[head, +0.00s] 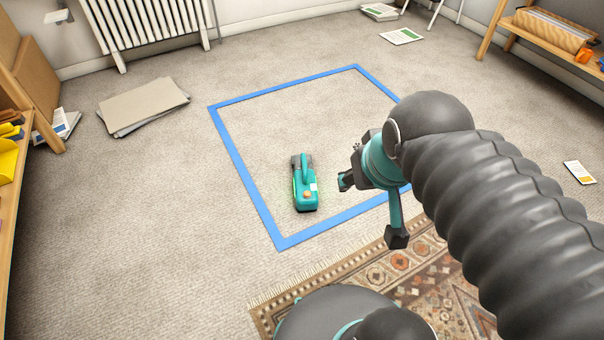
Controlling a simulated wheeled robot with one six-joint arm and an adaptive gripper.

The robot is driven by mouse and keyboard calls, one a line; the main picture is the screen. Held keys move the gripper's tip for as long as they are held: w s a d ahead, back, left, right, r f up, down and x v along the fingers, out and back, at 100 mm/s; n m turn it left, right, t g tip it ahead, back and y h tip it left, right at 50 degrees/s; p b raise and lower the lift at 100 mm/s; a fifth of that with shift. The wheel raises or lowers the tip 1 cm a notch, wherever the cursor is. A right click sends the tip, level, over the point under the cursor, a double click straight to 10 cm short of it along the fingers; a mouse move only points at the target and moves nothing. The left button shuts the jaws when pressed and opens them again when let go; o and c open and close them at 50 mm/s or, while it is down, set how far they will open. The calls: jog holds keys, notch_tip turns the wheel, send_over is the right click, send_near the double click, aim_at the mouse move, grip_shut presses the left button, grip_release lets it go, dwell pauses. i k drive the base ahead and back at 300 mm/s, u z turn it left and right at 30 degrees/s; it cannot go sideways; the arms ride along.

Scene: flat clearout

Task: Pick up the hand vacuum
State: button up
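The hand vacuum (305,190) is teal with a dark grey end and a small orange-brown spot on top. It lies on the carpet inside the blue square outline (240,172), near the outline's front left corner. My gripper (368,212) is to the right of the vacuum and apart from it. Its two dark-tipped fingers are spread wide, with nothing between them. My arm hides the right part of the blue outline.
A patterned rug (400,262) lies at the front. Flat cardboard (143,104) lies at the left, below a white radiator (150,22). Shelves stand at the left edge (22,150) and back right (545,40). Papers (401,36) lie at the back. Carpet around the vacuum is clear.

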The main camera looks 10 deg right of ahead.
aim_at(305, 179)
jog(key=k, duration=0.5)
jog(key=z, duration=0.8)
jog(key=i, duration=1.15)
jog(key=u, duration=0.55)
jog(key=i, duration=0.5)
jog(key=u, duration=0.3)
